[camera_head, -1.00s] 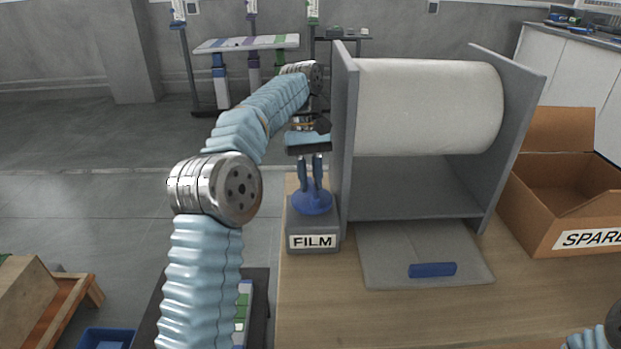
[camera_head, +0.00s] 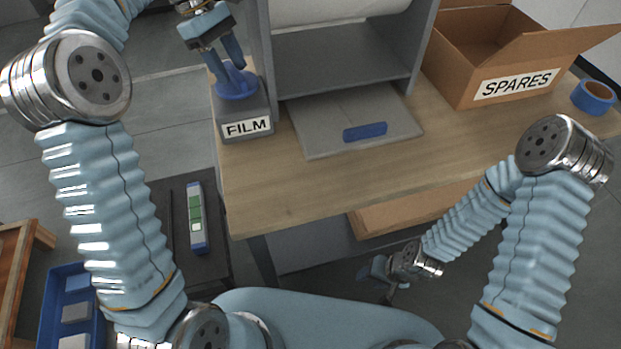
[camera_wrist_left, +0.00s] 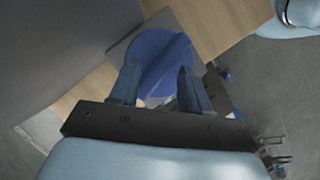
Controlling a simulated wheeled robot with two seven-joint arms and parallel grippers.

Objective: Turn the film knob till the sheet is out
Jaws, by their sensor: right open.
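The round blue film knob (camera_head: 236,82) with a raised ridge sits on a grey block labelled FILM (camera_head: 247,126). My left gripper (camera_head: 226,56) is right above the knob, pointing down. In the left wrist view its fingers (camera_wrist_left: 160,85) stand apart on either side of the knob's ridge (camera_wrist_left: 165,65), which lies slanted between them; firm contact cannot be told. A white roll (camera_head: 325,8) shows at the top edge between the grey stand's side walls. No loose sheet is visible on the grey plate (camera_head: 400,112) in front. My right gripper (camera_head: 383,276) is open and empty, low beside the table.
A blue bar (camera_head: 365,132) lies on the grey plate. An open SPARES carton (camera_head: 460,75) and blue tape roll (camera_head: 594,96) stand to the right. The wooden table's front (camera_head: 300,190) is clear. A blue bin (camera_head: 56,290) is at lower left.

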